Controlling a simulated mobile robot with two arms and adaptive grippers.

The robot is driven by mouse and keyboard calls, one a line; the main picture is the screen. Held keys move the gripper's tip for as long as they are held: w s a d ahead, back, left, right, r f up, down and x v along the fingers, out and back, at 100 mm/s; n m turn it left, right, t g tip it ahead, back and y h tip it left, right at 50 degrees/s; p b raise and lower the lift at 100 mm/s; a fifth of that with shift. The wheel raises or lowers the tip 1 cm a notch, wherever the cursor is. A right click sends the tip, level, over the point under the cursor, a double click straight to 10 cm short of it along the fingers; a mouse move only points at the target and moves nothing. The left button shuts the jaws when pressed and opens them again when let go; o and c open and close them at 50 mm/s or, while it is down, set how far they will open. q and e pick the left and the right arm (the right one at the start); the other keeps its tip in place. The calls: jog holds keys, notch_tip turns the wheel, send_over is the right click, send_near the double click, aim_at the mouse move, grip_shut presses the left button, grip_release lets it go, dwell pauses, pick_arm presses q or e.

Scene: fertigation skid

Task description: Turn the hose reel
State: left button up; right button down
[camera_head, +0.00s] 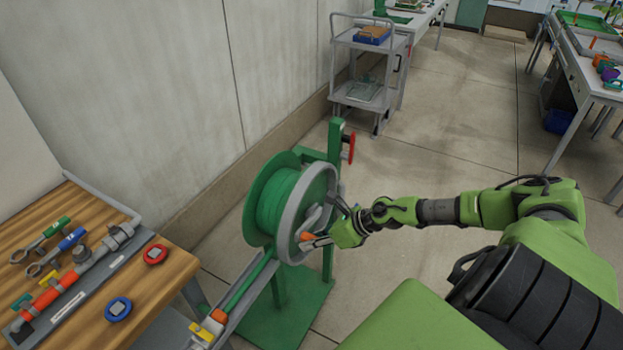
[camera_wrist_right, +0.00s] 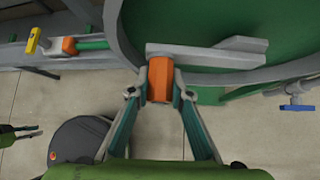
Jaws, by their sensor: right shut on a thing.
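The hose reel (camera_head: 277,202) is a green drum with a grey rim, on a green stand between the wooden bench and the open floor. An orange crank handle (camera_wrist_right: 160,80) sits on the reel's grey rim side. My right gripper (camera_head: 316,240) is shut on the orange handle, one finger on each side of it, as the right wrist view (camera_wrist_right: 160,84) also shows. The green hose (camera_head: 247,283) runs from the reel down to a grey trough. My left gripper does not show in the head view.
A wooden bench (camera_head: 150,285) at left holds an orange pipe, valves and two round gauges. A red lever (camera_head: 348,148) is on the stand's post. A grey cart (camera_head: 368,75) stands behind. Floor right of the reel is clear.

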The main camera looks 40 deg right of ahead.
jog(key=shift+s+a+f, duration=0.2)
jog(key=shift+a, duration=0.05)
jog(key=c, duration=1.8)
grip_release()
jog(key=shift+w+r, duration=0.1)
jog(key=shift+w, duration=0.05)
jog(key=shift+d, duration=0.15)
jog(key=shift+s+d+r, duration=0.3)
jog(key=shift+s+r, duration=0.1)
jog(key=shift+s, duration=0.05)
jog(key=shift+v, duration=3.05)
